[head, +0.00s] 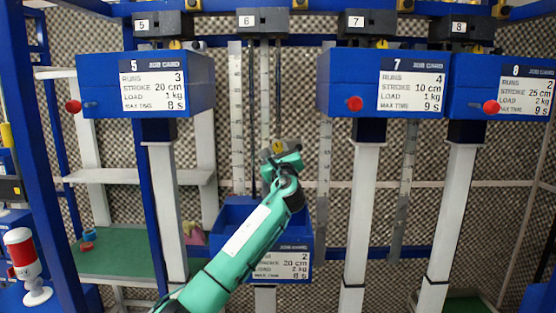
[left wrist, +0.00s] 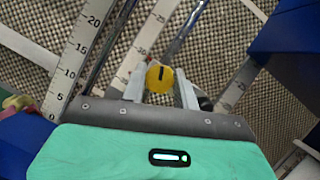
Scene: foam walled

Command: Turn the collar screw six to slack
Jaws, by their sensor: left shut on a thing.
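The yellow collar screw six (head: 278,147) sits on the rods of the station under the number 6 block (head: 262,22). In the left wrist view the screw (left wrist: 160,78) is a round yellow head with a dark mark that stands nearly upright. My left gripper (head: 280,155) reaches up from below, and its fingers (left wrist: 160,88) are on both sides of the screw, shut on it. Part of the collar is hidden behind the gripper. My right gripper is in neither view.
Station six's blue box (head: 237,213) hangs low, behind my left arm, its card partly covered. Blue boxes five (head: 100,75), seven (head: 355,75) and eight (head: 470,80) hang higher on both sides. Ruled scales (head: 237,120) stand beside the rods. A red-and-white lamp (head: 20,255) is at far left.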

